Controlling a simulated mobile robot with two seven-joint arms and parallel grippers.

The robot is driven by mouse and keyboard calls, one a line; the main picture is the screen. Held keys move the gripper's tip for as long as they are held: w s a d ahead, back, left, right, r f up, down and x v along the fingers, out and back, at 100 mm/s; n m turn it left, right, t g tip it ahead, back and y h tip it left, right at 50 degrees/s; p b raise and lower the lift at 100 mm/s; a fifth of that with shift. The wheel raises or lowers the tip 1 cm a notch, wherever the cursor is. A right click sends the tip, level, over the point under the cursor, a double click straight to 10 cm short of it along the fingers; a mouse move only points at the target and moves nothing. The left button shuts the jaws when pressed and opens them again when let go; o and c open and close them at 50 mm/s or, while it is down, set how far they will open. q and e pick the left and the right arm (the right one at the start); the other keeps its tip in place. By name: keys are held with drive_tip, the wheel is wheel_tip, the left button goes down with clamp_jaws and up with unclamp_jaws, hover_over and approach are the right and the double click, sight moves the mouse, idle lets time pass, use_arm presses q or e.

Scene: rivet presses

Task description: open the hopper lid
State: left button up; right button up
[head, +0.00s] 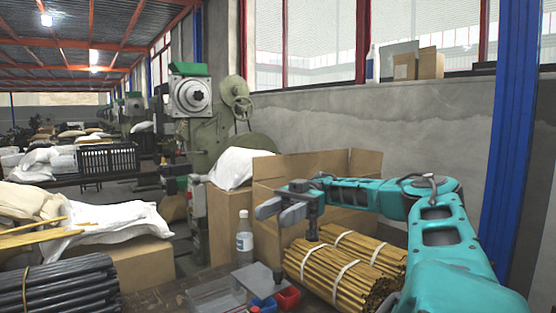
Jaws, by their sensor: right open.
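My right gripper (277,211) reaches in from the right, its fingers apart and empty, pointing left above the workbench. Below it, at the bottom of the view, is a low clear-walled box (212,296). A flat grey plate (256,277) is beside it, at its right end. They may be the hopper and its lid, but I cannot tell for sure, nor whether the lid is shut. The gripper is well above them and touches neither. My left gripper is not in view.
A clear bottle (244,243) stands behind the box. Small red (287,297) and blue (263,304) bins are at its right. A bundle of brown rods (340,268) lies under my right arm. An open cardboard box (310,168) and a green press (205,125) stand behind.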

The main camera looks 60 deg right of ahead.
wheel_tip(320, 180, up, 7)
drive_tip(key=p, duration=0.1)
idle(0.3)
